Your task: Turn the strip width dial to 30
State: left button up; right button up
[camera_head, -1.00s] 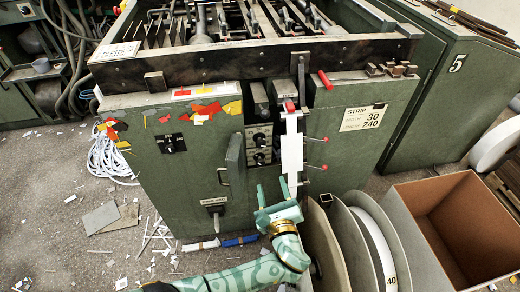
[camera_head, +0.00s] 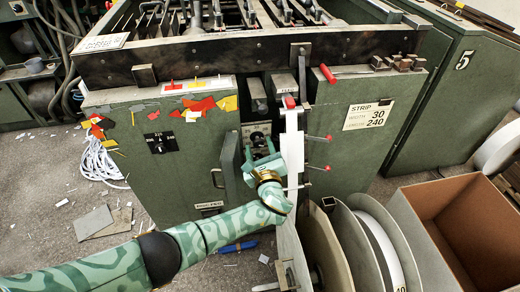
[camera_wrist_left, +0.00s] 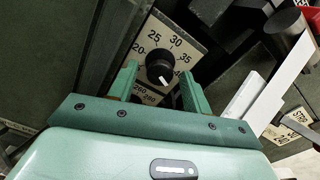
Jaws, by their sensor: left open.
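The strip width dial (camera_wrist_left: 160,67) is a round black knob on a pale plate with numbers such as 20, 25, 30 and 35 around it. A white mark shows on the knob's lower edge, away from the 30 at the upper right. In the head view the dial (camera_head: 257,137) is partly hidden by my left gripper (camera_head: 261,150). That gripper is open and empty, its fingers either side of the knob in the wrist view; contact cannot be told. A sign (camera_head: 369,114) reads strip width 30, length 240. My right gripper is not in view.
A white strip (camera_head: 292,155) hangs just right of my left gripper, with red-tipped rods (camera_head: 320,138) beside it. A cabinet handle (camera_head: 220,178) is to the left. Large reels (camera_head: 325,250) and an open cardboard box (camera_head: 460,230) stand at lower right.

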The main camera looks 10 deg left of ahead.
pick_arm(q)
jog(key=shift+c, duration=0.3)
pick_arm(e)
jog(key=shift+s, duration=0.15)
pick_arm(q)
jog(key=c, duration=0.9)
jog(key=shift+c, duration=0.2)
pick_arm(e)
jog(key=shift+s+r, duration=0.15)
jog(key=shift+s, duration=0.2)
